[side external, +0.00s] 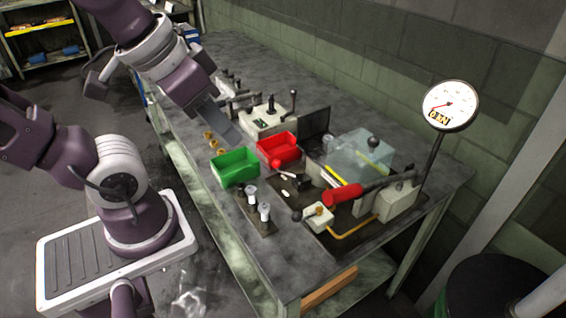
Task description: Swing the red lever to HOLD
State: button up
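A thick red handle (342,195) sits on a dark bar that slants up to the right, at the front right of the bench machine. A smaller lever with a red ball knob (276,163) stands at the front of the red bin. I cannot tell which of the two is the red lever meant, and no HOLD mark is legible. My gripper (229,134) is over the bench's left side, behind the green bin and apart from both levers. Its fingers are seen edge-on, so I cannot tell whether it is open or shut. I see nothing held in it.
A green bin (234,167) and red bin (278,148) stand between my gripper and the levers. A clear guard (357,152) covers part of the machine. A round gauge (450,105) rises on a post at right. Brass parts (209,134) lie near the bench's left edge.

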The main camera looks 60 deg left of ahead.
jog(key=w+a+f+n, duration=0.1)
jog(key=w+a, duration=0.1)
jog(key=w, duration=0.2)
jog(key=w+a+f+n+g+y, duration=0.1)
jog(key=w+a+n, duration=0.1)
jog(key=w, duration=0.1)
jog(key=w+a+f+n, duration=0.1)
jog(key=w+a, duration=0.2)
jog(key=w, duration=0.1)
jog(key=shift+w+f, duration=0.3)
jog(key=shift+w, duration=0.05)
grip_shut()
jog(key=w+a+f+n+g+y, duration=0.1)
jog(key=w+a+f+n, duration=0.2)
jog(key=w+a+f, duration=0.3)
jog(key=shift+w+a+f, duration=0.3)
jog(key=shift+a+f, duration=0.1)
jog(key=shift+f, duration=0.15)
jog(key=f, duration=1)
jog(key=shift+w+a+f, duration=0.15)
jog(key=shift+w+a, duration=0.05)
jog(key=shift+w, duration=0.1)
jog(key=shift+s+d+f, duration=0.15)
jog(key=shift+s+d, duration=0.2)
jog(key=shift+s, duration=0.1)
